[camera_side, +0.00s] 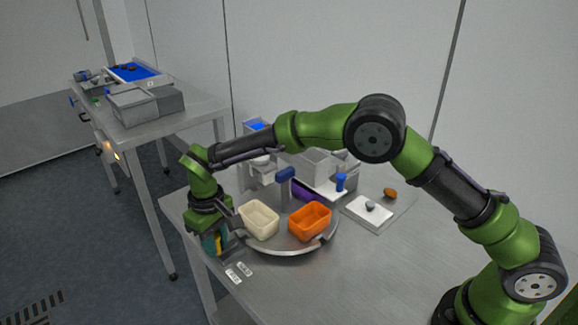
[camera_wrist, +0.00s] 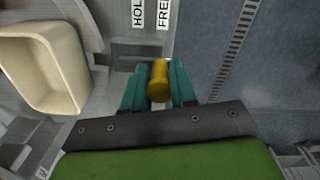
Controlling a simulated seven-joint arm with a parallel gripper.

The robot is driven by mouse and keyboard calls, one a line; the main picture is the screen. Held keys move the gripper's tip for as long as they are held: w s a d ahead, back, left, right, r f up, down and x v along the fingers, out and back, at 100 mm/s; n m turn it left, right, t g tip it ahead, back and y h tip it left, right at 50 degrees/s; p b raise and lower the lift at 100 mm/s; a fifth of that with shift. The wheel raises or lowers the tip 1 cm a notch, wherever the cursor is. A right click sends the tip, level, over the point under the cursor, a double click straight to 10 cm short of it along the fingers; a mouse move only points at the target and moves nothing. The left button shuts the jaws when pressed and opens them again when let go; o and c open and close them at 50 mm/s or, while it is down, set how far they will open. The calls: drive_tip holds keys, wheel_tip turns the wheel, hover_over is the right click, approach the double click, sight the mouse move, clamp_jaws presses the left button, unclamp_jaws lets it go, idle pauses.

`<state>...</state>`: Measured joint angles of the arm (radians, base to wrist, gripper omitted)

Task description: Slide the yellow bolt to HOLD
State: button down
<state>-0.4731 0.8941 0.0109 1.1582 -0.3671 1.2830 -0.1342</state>
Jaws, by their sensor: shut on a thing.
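The yellow bolt (camera_wrist: 158,82) stands between the two teal fingers of my gripper (camera_wrist: 158,88) in the wrist view, and the fingers are shut on it. The HOLD label (camera_wrist: 138,12) and the FREE label (camera_wrist: 163,12) lie side by side just beyond the bolt; the tops of their words are cut off by the frame edge. In the side view my gripper (camera_side: 214,243) is low at the table's front left edge, beside the two white labels (camera_side: 239,272). There the bolt is mostly hidden by the fingers.
A round turntable (camera_side: 285,250) carries a cream tub (camera_side: 259,221) and an orange tub (camera_side: 309,221) right beside my gripper. A white board (camera_side: 368,214) with a small grey piece lies farther right.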

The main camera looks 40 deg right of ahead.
sight(230, 244)
drive_tip(key=shift+d, duration=1.85)
drive_tip(key=c, duration=1)
unclamp_jaws()
drive_tip(key=shift+c, duration=0.2)
drive_tip(key=shift+a, duration=0.1)
drive_tip(key=shift+r, duration=0.2)
wheel_tip(230, 244, up, 16)
drive_tip(key=shift+r, duration=0.25)
